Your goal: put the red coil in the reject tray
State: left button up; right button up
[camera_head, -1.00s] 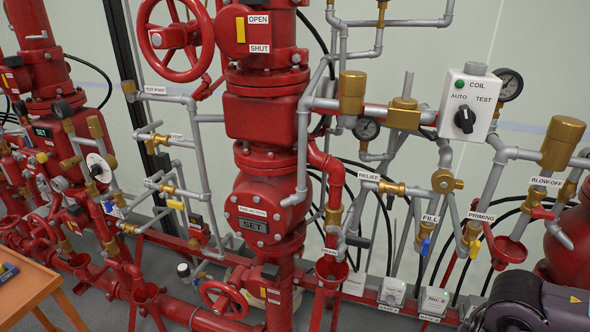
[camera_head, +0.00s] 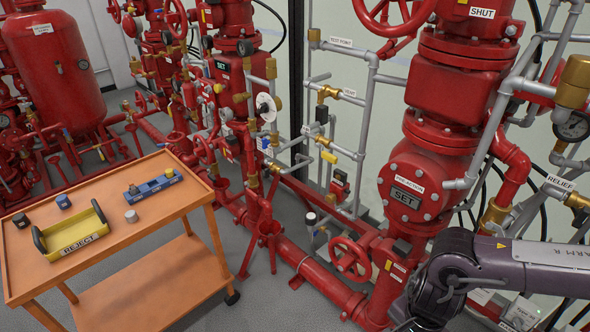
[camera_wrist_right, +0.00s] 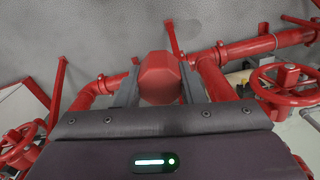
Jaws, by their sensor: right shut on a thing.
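The red coil (camera_wrist_right: 159,80) shows in the right wrist view as a red faceted block between the two dark fingers. My right gripper (camera_wrist_right: 160,68) is shut on it and holds it above the grey floor. The reject tray (camera_head: 72,246) is yellow with dark handles and a REJECT label, and its inside looks empty. It stands on the orange cart at the left of the head view. My right arm is at the lower right of that view, far from the tray. The coil cannot be made out in the head view. My left gripper is not in view.
The orange cart (camera_head: 140,239) also holds a blue rack (camera_head: 154,187) and small blue, black and grey pieces around the tray. Red valves and pipes (camera_head: 412,190) stand between my right arm and the cart. Grey floor is free near the cart's right side.

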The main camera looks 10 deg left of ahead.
aim_at(68, 238)
jog(key=i+j+u, duration=0.15)
jog(key=j+u, duration=0.2)
jog(key=j, duration=0.2)
jog(key=i+j+u, duration=0.35)
jog(key=j, duration=0.2)
jog(key=i+j+u, duration=0.2)
jog(key=j+u, duration=0.15)
jog(key=j, duration=0.15)
jog(key=i+j+u, duration=0.35)
jog(key=k+j, duration=0.05)
